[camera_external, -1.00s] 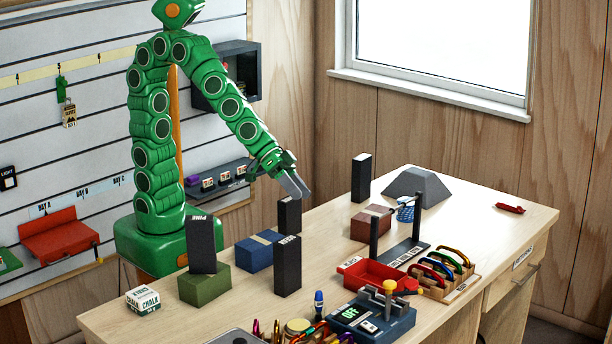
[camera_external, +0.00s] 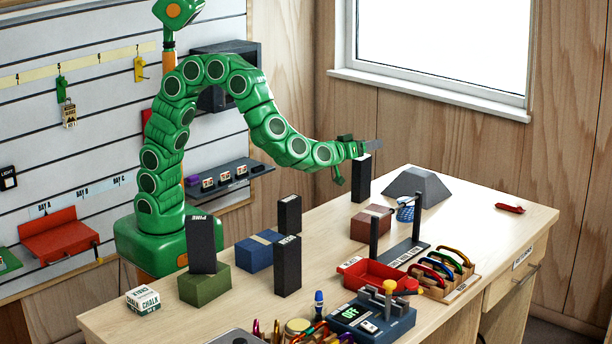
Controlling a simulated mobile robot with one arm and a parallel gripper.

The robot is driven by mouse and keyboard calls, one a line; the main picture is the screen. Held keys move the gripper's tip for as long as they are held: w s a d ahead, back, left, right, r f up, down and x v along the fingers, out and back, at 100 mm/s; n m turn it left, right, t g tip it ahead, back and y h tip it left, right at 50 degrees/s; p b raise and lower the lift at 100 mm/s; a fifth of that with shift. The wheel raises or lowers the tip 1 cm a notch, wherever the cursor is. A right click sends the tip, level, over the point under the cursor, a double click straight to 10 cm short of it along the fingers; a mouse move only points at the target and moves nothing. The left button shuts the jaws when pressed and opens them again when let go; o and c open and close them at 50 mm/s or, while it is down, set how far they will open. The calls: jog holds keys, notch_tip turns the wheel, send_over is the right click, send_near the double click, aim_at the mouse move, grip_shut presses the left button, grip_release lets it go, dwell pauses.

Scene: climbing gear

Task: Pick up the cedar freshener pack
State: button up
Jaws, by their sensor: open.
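Several dark upright packs stand about the workbench. One reading PINE (camera_external: 201,245) is on a green block. One with a small unreadable label (camera_external: 287,266) stands at the front, one (camera_external: 289,215) behind the blue block, and one (camera_external: 361,184) at the back by the red-brown block. I cannot read the word cedar on any, so I cannot tell which is the cedar freshener pack. My gripper (camera_external: 373,147) is open, at the top of the back pack in the picture, with its fingers pointing right. Whether it touches that pack is unclear.
A blue block (camera_external: 260,251), a red-brown block (camera_external: 370,224) and a grey wedge (camera_external: 416,186) stand on the bench (camera_external: 480,240). A red tray (camera_external: 380,276) and a carabiner rack (camera_external: 444,277) are at the front right. The bench's far right is mostly clear.

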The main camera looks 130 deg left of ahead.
aim_at(354, 163)
jog(key=s+a+f+g, duration=0.1)
jog(key=s+a+f, duration=0.1)
jog(key=f, duration=0.1)
jog(key=s+a+f+g, duration=0.2)
jog(key=s+f, duration=0.1)
jog(key=s+a+f+g, duration=0.2)
jog(key=s+f, duration=0.1)
jog(key=shift+s+f+y, duration=0.15)
jog(key=shift+f+y, duration=0.1)
jog(key=shift+y, duration=0.05)
jog(key=shift+s+a, duration=0.2)
jog(key=shift+a, duration=2.2)
grip_shut()
